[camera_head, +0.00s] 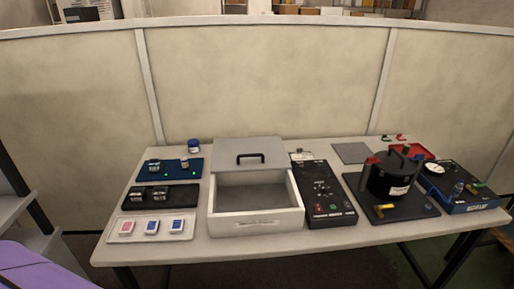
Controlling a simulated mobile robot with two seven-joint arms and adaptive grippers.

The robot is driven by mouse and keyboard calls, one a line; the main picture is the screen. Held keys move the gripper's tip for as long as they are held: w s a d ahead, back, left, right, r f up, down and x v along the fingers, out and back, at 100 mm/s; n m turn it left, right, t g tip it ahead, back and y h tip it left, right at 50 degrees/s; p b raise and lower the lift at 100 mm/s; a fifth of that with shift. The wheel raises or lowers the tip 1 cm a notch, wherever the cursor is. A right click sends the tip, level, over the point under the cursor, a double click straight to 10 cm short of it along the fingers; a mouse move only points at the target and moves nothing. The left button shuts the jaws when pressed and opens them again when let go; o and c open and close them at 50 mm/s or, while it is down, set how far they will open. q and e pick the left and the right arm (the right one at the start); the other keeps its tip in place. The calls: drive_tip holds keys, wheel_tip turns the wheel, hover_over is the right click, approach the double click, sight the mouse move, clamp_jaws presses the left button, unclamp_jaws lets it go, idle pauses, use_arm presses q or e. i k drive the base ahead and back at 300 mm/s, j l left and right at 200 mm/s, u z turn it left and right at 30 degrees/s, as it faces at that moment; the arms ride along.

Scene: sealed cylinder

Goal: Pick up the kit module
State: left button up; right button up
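I cannot tell for certain which object is the kit module. On the table's left side, a blue tray (178,171) carries small jar-like items and green lights. In front of it, a black tray (135,203) holds two small dark modules (160,192) with pale tops. Nearest the front, a white tray (182,236) holds a pink-marked piece (127,227) and two blue-marked pieces (151,227). All rest upright on their trays. Neither gripper shows in the head view.
An open, seemingly empty white box (255,225) stands mid-table, its handled grey lid (228,151) behind. To its right are a black control panel (325,190), a black cylinder vessel (391,178) and a blue gauge unit (470,204). A partition (265,80) stands behind the table.

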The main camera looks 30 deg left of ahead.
sight(156, 165)
drive_tip(key=u, duration=1.65)
drive_tip(key=k+j+z, duration=0.15)
drive_tip(key=j+z, duration=0.15)
drive_tip(key=k+j+z, duration=0.2)
drive_tip(key=z, duration=0.15)
